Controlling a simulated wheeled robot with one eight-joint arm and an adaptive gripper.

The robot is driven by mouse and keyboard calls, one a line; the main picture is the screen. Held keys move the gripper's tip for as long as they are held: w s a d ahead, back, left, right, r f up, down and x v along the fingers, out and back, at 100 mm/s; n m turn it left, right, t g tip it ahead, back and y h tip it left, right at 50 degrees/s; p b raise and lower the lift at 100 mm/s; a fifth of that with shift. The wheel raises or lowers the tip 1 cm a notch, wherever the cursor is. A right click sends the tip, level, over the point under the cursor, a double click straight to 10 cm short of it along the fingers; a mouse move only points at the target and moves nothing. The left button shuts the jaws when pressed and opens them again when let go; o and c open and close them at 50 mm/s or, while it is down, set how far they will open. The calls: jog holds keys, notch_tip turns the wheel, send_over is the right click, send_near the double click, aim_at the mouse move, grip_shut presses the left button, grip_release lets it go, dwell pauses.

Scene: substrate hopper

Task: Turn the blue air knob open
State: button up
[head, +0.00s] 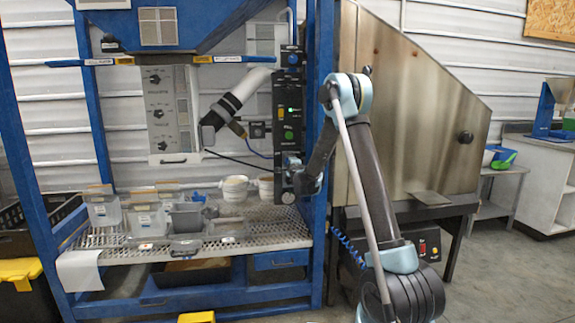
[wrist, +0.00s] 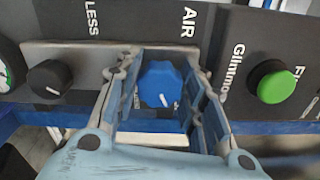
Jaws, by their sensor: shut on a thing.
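The blue air knob (wrist: 160,84) sits on a dark panel below the word AIR in the wrist view. A white pointer line shows near its lower right edge. My gripper (wrist: 165,90) has one finger on each side of the knob, shut on it. In the head view my gripper (head: 292,162) is at the lower part of the dark control panel (head: 288,95), and the knob there is too small to make out.
In the wrist view a black knob (wrist: 49,79) is left of the blue one and a green button (wrist: 273,81) is right. A perforated shelf (head: 262,232) with clear bins and white cups (head: 234,188) lies left of my arm. A blue frame post (head: 322,60) stands beside the panel.

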jog(key=shift+s+a+f+n, duration=0.1)
jog(key=shift+n, duration=2)
jog(key=o, duration=1.1)
jog(key=v, duration=1.1)
jog(key=shift+s, duration=0.3)
